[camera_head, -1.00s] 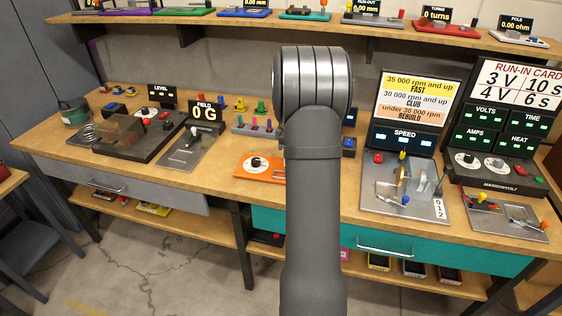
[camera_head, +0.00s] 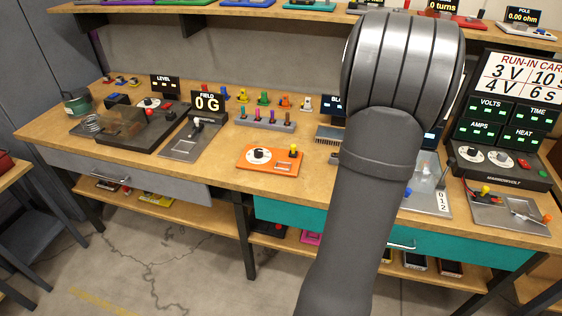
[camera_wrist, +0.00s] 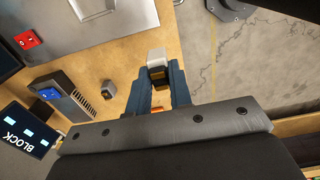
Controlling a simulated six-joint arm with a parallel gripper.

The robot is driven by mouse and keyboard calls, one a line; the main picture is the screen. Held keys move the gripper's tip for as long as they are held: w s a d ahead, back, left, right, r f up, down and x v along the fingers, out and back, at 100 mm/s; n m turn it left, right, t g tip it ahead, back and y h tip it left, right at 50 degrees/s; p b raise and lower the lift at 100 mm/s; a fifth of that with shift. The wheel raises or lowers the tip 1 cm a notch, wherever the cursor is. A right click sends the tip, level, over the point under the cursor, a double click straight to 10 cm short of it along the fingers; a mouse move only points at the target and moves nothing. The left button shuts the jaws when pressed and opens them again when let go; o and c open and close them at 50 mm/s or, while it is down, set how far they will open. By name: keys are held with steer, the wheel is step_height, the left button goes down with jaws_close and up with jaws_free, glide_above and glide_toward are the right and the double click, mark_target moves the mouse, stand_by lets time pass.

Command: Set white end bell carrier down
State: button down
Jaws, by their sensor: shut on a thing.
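My gripper (camera_wrist: 160,88) shows in the wrist view, its blue-grey fingers shut on a small white-ended piece (camera_wrist: 156,57) with a dark band. I take it for the white end bell carrier; the fingers cover much of it. It is over the front part of the wooden bench, close to the edge in that view; I cannot tell its height or whether it touches. In the head view my arm hides the gripper and the piece. A white piece (camera_head: 306,103) also stands in the row of coloured pieces at the back of the bench.
A small grey-brown block (camera_wrist: 108,88) and a finned block with a blue button (camera_wrist: 62,95) stand near the gripper. A metal plate with a red switch (camera_wrist: 28,40) is beyond. An orange plate with a dial (camera_head: 270,160) lies left of my arm.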

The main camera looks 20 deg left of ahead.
steer(key=shift+s+d+f, duration=0.1)
steer(key=shift+s+d, duration=0.25)
steer(key=shift+d, duration=0.3)
steer(key=shift+f, duration=0.15)
steer(key=w+a+f, duration=0.1)
steer(key=a+f, duration=0.1)
steer(key=a, duration=0.1)
steer(key=w+a+f, duration=0.2)
steer(key=a, duration=0.1)
steer(key=w+a+f, duration=0.2)
steer(key=a, duration=0.1)
steer(key=shift+w+a+f, duration=0.1)
steer(key=shift+a+f, duration=0.3)
steer(key=shift+f, duration=1.95)
steer(key=shift+f, duration=0.1)
steer(key=c, duration=1.3)
jaws_free()
step_height(320, 180, up, 12)
